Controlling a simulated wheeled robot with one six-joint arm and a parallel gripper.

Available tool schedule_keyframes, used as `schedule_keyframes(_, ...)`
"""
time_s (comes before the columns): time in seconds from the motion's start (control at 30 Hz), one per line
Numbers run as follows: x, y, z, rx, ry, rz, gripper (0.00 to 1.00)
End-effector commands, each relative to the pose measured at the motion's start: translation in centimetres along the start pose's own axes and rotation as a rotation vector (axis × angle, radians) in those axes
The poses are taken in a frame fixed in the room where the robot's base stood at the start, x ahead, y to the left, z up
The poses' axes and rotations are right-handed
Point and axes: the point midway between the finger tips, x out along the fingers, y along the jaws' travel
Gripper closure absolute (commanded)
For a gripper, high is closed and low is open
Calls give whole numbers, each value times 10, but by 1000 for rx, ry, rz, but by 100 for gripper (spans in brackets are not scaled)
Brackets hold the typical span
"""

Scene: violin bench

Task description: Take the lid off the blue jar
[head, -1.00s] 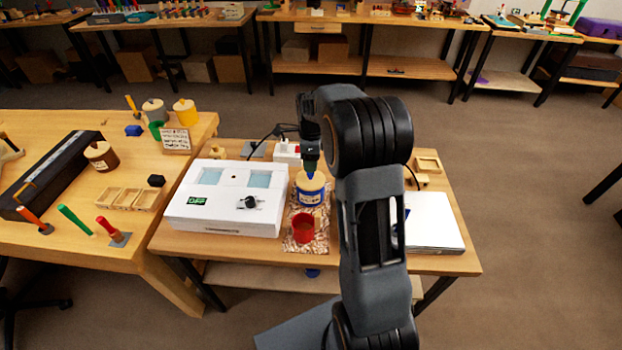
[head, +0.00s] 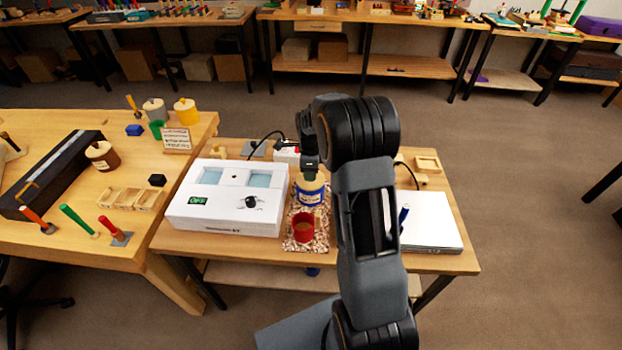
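The blue jar (head: 310,196) stands upright on a patterned mat (head: 320,236) on the small wooden table, with a pale label on its side. Its tan lid (head: 312,184) shows at the top, partly hidden by my gripper. My gripper (head: 310,175) points down directly over the lid, at or very near it. My arm comes in from the right and front. The fingers are small and dark here, so I cannot tell whether they are apart or closed, or whether they touch the lid.
A red cup (head: 303,230) stands just in front of the jar on the mat. A white box (head: 225,213) with windows and a knob is close on the left. A white laptop-like slab (head: 435,222) lies right of my arm. A small wooden tray (head: 428,164) sits at the back right.

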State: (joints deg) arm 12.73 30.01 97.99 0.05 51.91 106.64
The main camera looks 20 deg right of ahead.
Motion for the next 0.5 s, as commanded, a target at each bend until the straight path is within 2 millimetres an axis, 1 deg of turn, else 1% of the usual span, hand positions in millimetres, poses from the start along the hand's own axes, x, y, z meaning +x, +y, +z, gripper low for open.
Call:
schedule_keyframes(0.03, 0, 0, 0, 0, 0, 0, 76)
schedule_keyframes(0.2, 0, 0, 0, 0, 0, 0, 92)
schedule_keyframes(0.3, 0, 0, 0, 0, 0, 0, 100)
schedule_keyframes(0.5, -1, 0, 0, 0, 0, 0, 100)
